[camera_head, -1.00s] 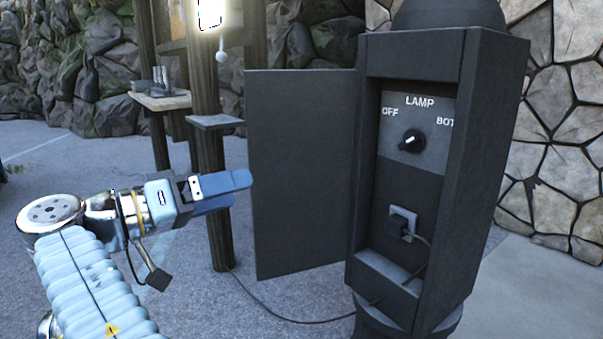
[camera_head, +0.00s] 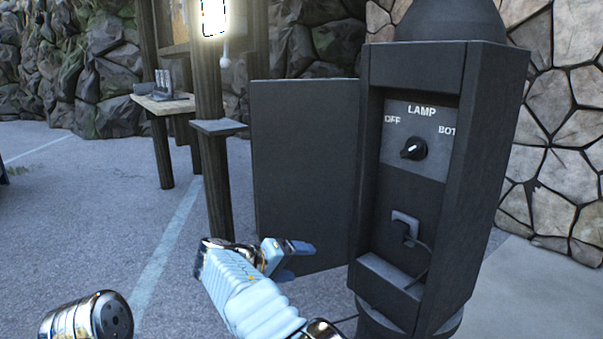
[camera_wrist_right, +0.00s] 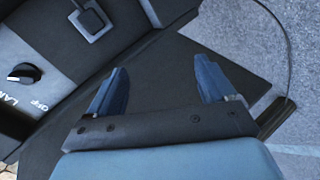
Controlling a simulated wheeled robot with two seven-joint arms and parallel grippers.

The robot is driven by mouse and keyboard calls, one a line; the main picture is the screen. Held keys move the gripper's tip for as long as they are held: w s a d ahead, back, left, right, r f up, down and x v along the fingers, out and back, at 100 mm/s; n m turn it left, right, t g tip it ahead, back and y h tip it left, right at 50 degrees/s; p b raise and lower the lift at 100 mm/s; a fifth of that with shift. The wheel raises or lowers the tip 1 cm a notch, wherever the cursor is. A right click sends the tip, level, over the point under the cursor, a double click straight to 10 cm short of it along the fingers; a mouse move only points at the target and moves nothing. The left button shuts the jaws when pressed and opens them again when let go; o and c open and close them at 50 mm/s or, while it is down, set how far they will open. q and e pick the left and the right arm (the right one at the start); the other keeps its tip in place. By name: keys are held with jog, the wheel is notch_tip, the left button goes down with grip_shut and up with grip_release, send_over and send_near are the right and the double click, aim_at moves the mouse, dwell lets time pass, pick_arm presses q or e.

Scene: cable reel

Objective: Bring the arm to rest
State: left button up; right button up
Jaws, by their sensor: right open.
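My right gripper (camera_head: 301,260) is low in front of the open cabinet door, its blue fingers pointing right. It is open and empty. In the right wrist view the two fingers (camera_wrist_right: 162,70) stand wide apart with nothing between them, over the dark door. My light-blue forearm comes up from the bottom edge. The dark cabinet (camera_head: 483,190) stands to the right, apart from the gripper, with its door (camera_head: 303,170) swung open to the left. Inside are a black knob (camera_head: 413,148) on the LAMP panel and a plug (camera_head: 405,228) in its socket. My left gripper is not in view.
A lit lamp (camera_head: 213,18) hangs on a wooden post (camera_head: 216,180) left of the door. A small table (camera_head: 165,103) stands behind it. Stone walls (camera_head: 553,120) close off the back and right.

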jog(key=s+d+f+n+g+y+p, duration=0.1)
jog(key=s+d+f+g+y, duration=0.35)
jog(key=f, duration=0.95)
jog(key=s+d+f+g+y+p, duration=0.2)
jog(key=d+f, duration=0.5)
jog(key=f, duration=0.6)
jog(key=s+d+f+m+y+p, duration=0.1)
jog(key=s+f+m+y+p, duration=0.1)
jog(key=s, duration=1)
jog(key=s+d+f+m+y+p, duration=0.1)
jog(key=s+f+m+y, duration=0.3)
jog(key=s, duration=0.8)
jog(key=shift+s+f+m+g+y+p, duration=0.35)
jog(key=shift+m+y+p, duration=0.1)
jog(key=shift+y, duration=0.3)
